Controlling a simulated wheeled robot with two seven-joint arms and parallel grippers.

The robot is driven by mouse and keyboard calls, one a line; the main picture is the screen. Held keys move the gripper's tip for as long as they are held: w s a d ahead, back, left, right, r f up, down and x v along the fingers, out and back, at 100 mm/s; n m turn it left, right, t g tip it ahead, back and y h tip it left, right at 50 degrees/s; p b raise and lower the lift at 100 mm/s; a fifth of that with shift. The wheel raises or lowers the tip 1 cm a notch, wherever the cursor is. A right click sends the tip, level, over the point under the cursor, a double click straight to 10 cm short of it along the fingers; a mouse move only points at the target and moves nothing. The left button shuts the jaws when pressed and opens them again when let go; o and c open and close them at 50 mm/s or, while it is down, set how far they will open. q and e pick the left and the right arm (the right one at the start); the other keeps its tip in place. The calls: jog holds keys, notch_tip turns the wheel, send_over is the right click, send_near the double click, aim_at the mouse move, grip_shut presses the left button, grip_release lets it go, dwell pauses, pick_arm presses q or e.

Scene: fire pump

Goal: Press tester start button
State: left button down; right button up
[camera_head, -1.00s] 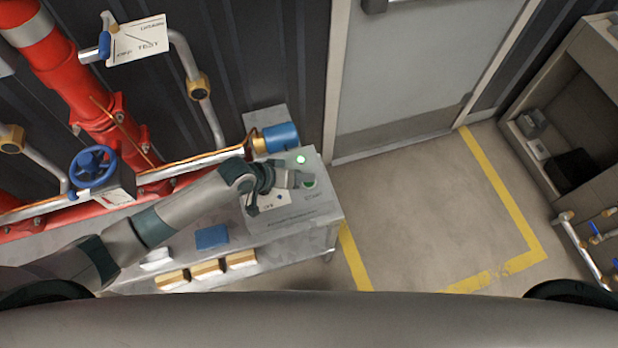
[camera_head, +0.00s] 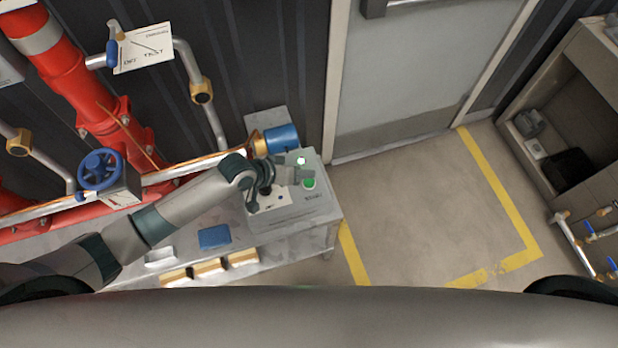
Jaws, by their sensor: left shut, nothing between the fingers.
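The tester (camera_head: 300,212) is a grey box on the right end of a metal bench. Its top carries a green button (camera_head: 309,183) beside small lettering that appears to read START, and a bright green lit lamp (camera_head: 301,160) farther back. My left gripper (camera_head: 298,174) is shut and empty above the tester top, just left of the green button and in front of the lamp. My right gripper is not in view.
A blue cylinder (camera_head: 281,138) on a pipe end stands behind the tester. A blue handwheel (camera_head: 101,170) and red pipes (camera_head: 104,126) are at left. A blue block (camera_head: 214,237) and several tan blocks (camera_head: 208,267) lie on the bench. Floor (camera_head: 412,215) to the right is clear.

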aim_at(305, 184)
pick_arm(q)
jog(key=shift+r+p, duration=1.35)
jog(key=shift+r, duration=0.4)
